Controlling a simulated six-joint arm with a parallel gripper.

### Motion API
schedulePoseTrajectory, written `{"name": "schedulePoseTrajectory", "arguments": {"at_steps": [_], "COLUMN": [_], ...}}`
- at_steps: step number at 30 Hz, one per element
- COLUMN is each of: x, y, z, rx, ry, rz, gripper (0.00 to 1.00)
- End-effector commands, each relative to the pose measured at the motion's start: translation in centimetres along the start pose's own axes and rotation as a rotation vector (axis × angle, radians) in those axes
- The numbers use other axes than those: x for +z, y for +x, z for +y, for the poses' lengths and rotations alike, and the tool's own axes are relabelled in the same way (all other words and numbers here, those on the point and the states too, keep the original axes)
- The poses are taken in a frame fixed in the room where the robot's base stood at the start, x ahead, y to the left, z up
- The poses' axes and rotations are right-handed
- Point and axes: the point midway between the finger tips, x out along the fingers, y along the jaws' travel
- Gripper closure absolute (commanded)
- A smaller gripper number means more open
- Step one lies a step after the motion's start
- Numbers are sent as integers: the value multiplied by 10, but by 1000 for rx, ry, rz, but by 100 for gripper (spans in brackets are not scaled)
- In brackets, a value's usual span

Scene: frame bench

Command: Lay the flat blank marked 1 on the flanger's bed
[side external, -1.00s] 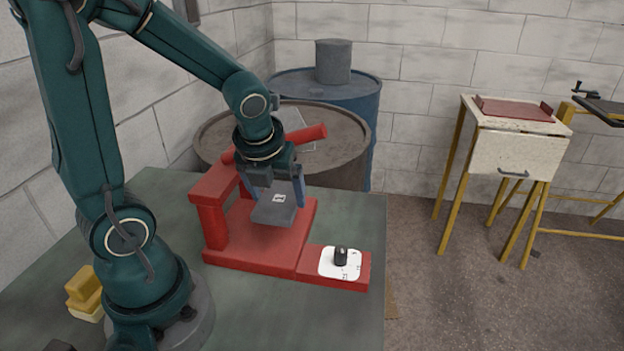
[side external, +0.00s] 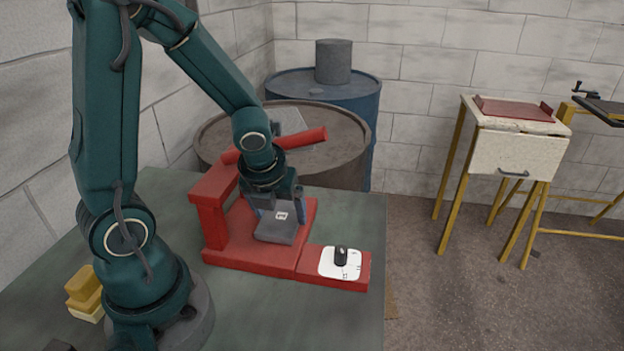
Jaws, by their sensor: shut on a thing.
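The flat grey blank (side external: 276,231) has a small white label on its upper face, too small to read for certain. My gripper (side external: 275,213) points down and is shut on the blank's far part. The blank is over the red flanger's bed (side external: 236,246), very low; I cannot tell whether it touches the bed. The flanger has a red upright (side external: 211,222) at the left and a red bar (side external: 308,138) above and behind. Part of the bed is hidden by the blank and gripper.
A white dial with a black knob (side external: 341,255) sits on the flanger's front right extension. Yellow blocks (side external: 84,288) lie at the table's left. A brown drum (side external: 346,150) bearing a grey sheet (side external: 289,121) stands behind. The green table (side external: 330,320) is clear in front.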

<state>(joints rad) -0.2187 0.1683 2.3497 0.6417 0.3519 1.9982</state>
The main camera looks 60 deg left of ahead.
Motion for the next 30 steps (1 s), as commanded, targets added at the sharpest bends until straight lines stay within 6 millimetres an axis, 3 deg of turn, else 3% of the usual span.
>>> {"name": "schedulePoseTrajectory", "arguments": {"at_steps": [6,7,20,30], "x": [-2,-2,1,5], "y": [3,3,-4,-51], "z": [0,1,1,0], "rx": [1,2,2,-3], "ry": [0,0,-2,-1], "rz": [4,4,1,-6], "gripper": [80,2,0,0]}}
